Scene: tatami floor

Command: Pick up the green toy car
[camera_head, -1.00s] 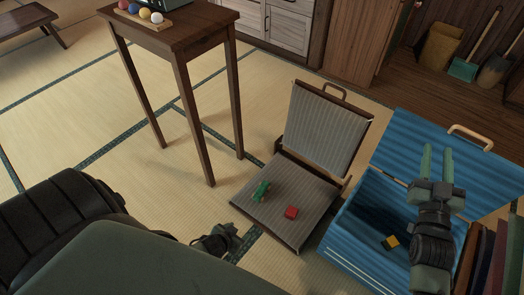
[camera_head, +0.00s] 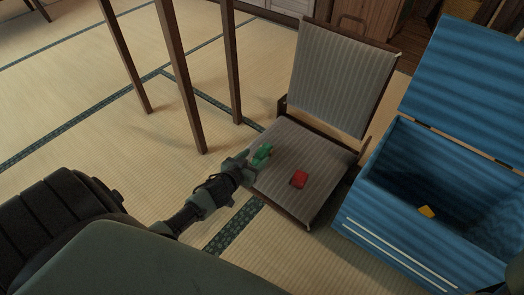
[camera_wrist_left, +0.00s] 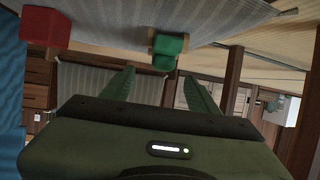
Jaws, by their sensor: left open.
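The green toy car (camera_head: 262,154) lies on the grey striped seat of a low legless chair (camera_head: 325,166), near the seat's left side. My left gripper (camera_head: 246,160) comes in from the left, low over the seat's left edge, with its fingertips close to the car. In the left wrist view the gripper (camera_wrist_left: 160,84) is open, and the car (camera_wrist_left: 168,46) shows just beyond the gap between the fingers. Nothing is between the fingers.
A red block (camera_head: 299,179) lies on the seat to the right of the car; it also shows in the wrist view (camera_wrist_left: 45,27). The chair's backrest (camera_head: 342,80) rises behind. An open blue chest (camera_head: 385,225) with a yellow item (camera_head: 427,212) stands right. Wooden table legs (camera_head: 180,75) stand left.

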